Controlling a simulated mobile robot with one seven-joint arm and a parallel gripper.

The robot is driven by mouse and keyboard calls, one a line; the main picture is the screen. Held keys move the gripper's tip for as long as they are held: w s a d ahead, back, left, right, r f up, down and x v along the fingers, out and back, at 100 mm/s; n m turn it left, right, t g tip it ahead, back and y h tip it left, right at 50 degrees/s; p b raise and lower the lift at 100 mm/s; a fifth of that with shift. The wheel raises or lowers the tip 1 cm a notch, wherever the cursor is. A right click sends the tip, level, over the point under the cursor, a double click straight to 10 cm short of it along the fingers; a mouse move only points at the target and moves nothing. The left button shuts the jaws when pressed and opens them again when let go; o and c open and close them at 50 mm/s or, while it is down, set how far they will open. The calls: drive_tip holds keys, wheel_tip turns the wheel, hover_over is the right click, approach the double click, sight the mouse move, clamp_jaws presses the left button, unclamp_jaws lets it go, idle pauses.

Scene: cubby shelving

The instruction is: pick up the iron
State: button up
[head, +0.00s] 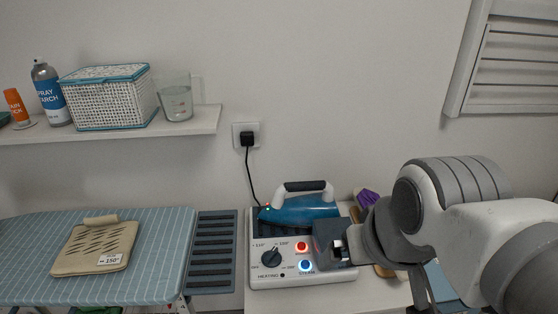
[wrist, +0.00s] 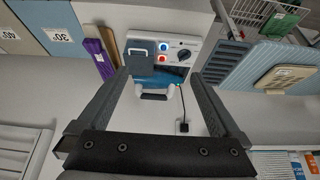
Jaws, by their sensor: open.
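The iron (head: 300,212) is blue with a white handle and a black grip. It rests on the back of a white steam station (head: 285,278) with a dial and lit buttons. In the wrist view the iron (wrist: 172,76) appears upside down, its handle toward me. My gripper (wrist: 160,82) is open, its two dark fingers on either side of the iron in the picture. I see no contact, and the depth gap is hard to judge.
A dark box (head: 329,241) with a metal loop stands at the station's front right. A cord runs from the iron to a wall socket (head: 246,137). The ironing board (head: 150,270) is at left, a shelf (head: 205,122) above it. A purple item (wrist: 99,58) stands beside the station.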

drive_tip(key=w+r+m+g+p, duration=0.1)
drive_tip(key=w+r+m, duration=0.4)
drive_tip(key=w, duration=0.4)
drive_tip(key=m+g+p, duration=0.5)
drive_tip(key=m, duration=0.8)
hover_over(303, 200)
wheel_tip(303, 200, down, 21)
drive_tip(key=shift+w+a+f, duration=0.15)
wheel_tip(303, 200, down, 6)
drive_tip(key=shift+r+p, duration=0.2)
drive_tip(key=shift+p, duration=0.25)
